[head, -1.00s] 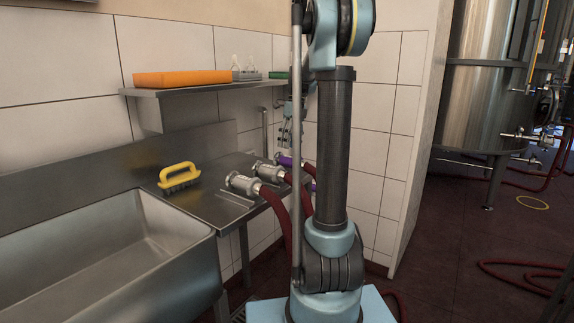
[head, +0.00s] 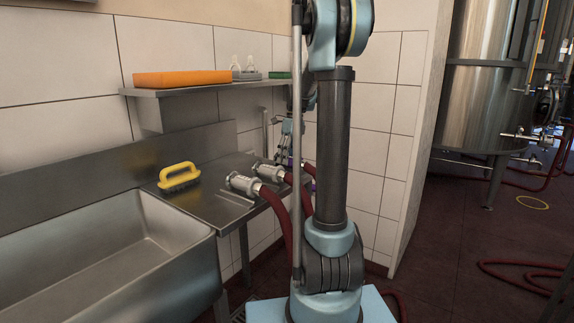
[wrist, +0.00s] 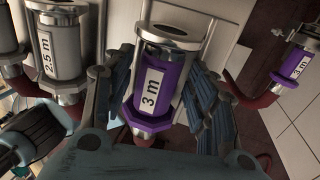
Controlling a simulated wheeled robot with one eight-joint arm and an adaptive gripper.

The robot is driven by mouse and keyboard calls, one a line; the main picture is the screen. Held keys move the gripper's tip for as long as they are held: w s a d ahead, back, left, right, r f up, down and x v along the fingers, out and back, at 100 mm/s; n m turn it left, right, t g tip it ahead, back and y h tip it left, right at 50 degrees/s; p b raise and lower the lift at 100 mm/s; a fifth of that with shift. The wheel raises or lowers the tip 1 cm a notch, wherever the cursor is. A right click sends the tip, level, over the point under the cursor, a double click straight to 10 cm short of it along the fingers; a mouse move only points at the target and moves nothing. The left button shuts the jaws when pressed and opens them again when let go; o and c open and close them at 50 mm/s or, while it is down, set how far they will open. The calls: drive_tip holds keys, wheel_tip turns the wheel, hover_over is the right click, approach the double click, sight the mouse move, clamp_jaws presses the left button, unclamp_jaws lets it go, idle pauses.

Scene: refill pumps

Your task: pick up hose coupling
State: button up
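A purple hose coupling (wrist: 158,85) with a white "3 m" label and metal ends lies between the fingers of my gripper (wrist: 165,105) in the wrist view. The fingers stand open on both sides of it; I cannot tell whether they touch it. A grey metal coupling (wrist: 58,55) labelled "2.5 m" lies to its left. A second purple "3 m" coupling (wrist: 297,68) shows at the right edge, with a red hose. In the head view my gripper (head: 291,135) is partly behind my arm at the end of the steel counter and hides most of the purple coupling.
Metal couplings (head: 243,183) with dark red hoses (head: 276,222) lie on the steel counter (head: 205,207). A yellow brush (head: 179,177) lies to their left, beside the sink (head: 110,250). A wall shelf (head: 215,86) above holds an orange tray (head: 181,78).

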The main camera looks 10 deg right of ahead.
clamp_jaws()
drive_tip(key=shift+r, duration=0.1)
